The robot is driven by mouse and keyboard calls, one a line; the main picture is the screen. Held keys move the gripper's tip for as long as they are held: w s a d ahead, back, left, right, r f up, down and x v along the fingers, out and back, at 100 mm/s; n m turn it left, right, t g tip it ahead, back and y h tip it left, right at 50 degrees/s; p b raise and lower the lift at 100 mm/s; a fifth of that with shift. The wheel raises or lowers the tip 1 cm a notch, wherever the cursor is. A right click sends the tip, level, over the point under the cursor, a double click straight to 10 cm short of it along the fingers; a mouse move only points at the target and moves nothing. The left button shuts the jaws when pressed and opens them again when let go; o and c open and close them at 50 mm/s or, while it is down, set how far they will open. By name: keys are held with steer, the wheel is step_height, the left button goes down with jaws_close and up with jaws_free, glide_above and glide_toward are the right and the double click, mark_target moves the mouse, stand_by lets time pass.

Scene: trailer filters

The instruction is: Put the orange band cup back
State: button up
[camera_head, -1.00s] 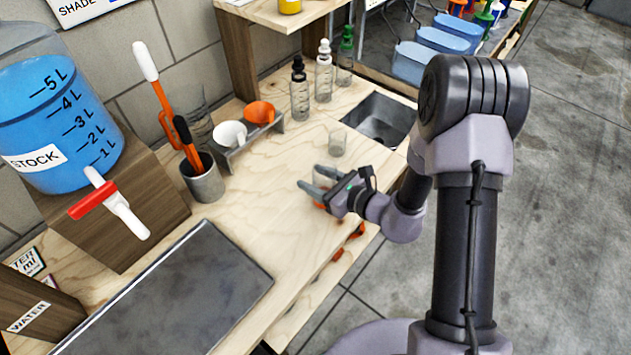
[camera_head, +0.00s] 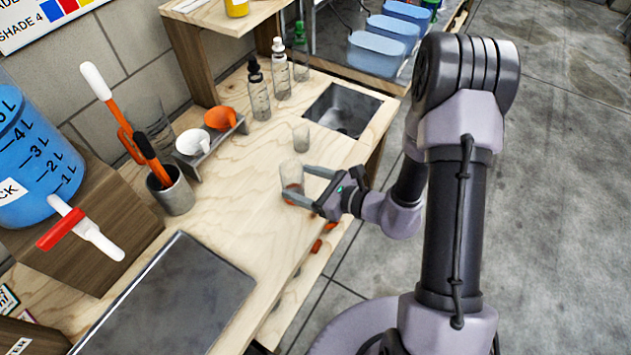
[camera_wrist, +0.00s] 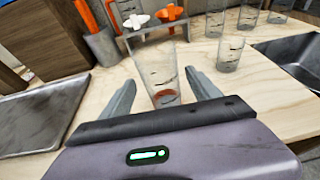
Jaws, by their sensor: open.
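The orange band cup (camera_head: 291,172) is a clear cup with an orange-red band near its base. It stands upright on the wooden bench, near the front edge. In the wrist view the cup (camera_wrist: 157,72) is ahead of the palm, between the fingertips. My gripper (camera_head: 295,181) is open, with one finger on each side of the cup. I cannot tell whether either finger touches it.
A small clear cup (camera_head: 301,138) stands just behind, before the sink (camera_head: 343,108). A rack (camera_head: 215,150) holds white and orange scoops beside a grey tool holder (camera_head: 171,192). Dropper bottles (camera_head: 259,98) stand at the back. A dark tray (camera_head: 175,300) lies front left.

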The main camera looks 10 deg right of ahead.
mark_target(302, 182)
steer(key=p+v, duration=0.1)
steer(key=v, duration=0.4)
steer(key=shift+r, duration=0.1)
steer(key=s+a+r+n+g, duration=0.3)
steer(key=s+r+n+g, duration=0.1)
steer(key=s+r+n, duration=0.25)
steer(key=s+a+r+n+g, duration=0.4)
steer(key=s+r+n, duration=0.1)
steer(key=r+n, duration=0.25)
steer(key=s+d+r+n+t+h, duration=0.4)
steer(key=d+r+n+h, duration=0.3)
steer(key=d+r+h, duration=0.2)
steer(key=shift+s+d+n, duration=0.3)
steer(key=shift+s+d, duration=0.3)
steer(key=shift+s, duration=0.3)
